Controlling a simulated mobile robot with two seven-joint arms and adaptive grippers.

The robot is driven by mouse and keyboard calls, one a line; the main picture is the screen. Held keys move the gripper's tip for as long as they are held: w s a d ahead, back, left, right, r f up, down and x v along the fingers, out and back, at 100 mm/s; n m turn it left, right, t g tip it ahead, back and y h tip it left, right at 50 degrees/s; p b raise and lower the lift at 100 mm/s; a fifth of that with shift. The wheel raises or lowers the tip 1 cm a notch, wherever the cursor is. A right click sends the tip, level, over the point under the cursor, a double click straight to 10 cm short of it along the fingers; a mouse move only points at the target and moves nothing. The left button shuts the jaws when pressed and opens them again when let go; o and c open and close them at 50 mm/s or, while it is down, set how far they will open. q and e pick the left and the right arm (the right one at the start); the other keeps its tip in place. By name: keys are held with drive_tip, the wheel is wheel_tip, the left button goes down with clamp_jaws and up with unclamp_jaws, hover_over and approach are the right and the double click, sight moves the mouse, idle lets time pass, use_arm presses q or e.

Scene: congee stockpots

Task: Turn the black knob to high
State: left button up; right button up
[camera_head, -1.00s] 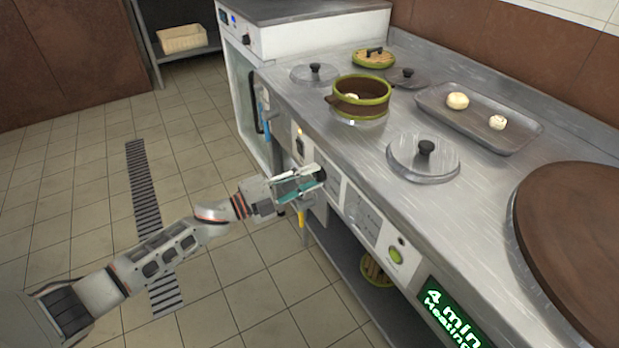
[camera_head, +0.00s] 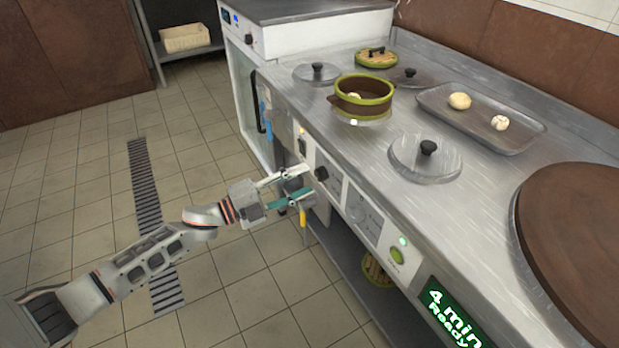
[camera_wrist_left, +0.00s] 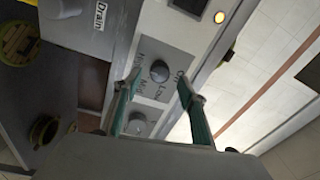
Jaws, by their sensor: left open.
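The black knob (camera_head: 321,173) sits on the front panel of the steel counter. In the left wrist view the round knob (camera_wrist_left: 160,71) is ringed by labels reading Off, Low, Med and what looks like High. I cannot tell which label it points to. My left gripper (camera_head: 308,180) is open just in front of the knob, apart from it. In the left wrist view its two teal fingers (camera_wrist_left: 159,82) stand on either side of the knob with nothing between them. My right gripper is in neither view.
A second dial (camera_head: 356,212) sits right of the knob. Beyond it are a green button (camera_head: 396,256) and a display (camera_head: 450,312) reading "4 min Ready". A yellow handle (camera_head: 303,217) hangs below the panel. A brown pot (camera_head: 362,100) and a glass lid (camera_head: 425,160) are on top.

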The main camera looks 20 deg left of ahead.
use_arm(q)
drive_tip(key=v, duration=0.8)
drive_tip(key=shift+s+a, duration=0.25)
drive_tip(key=shift+s, duration=0.05)
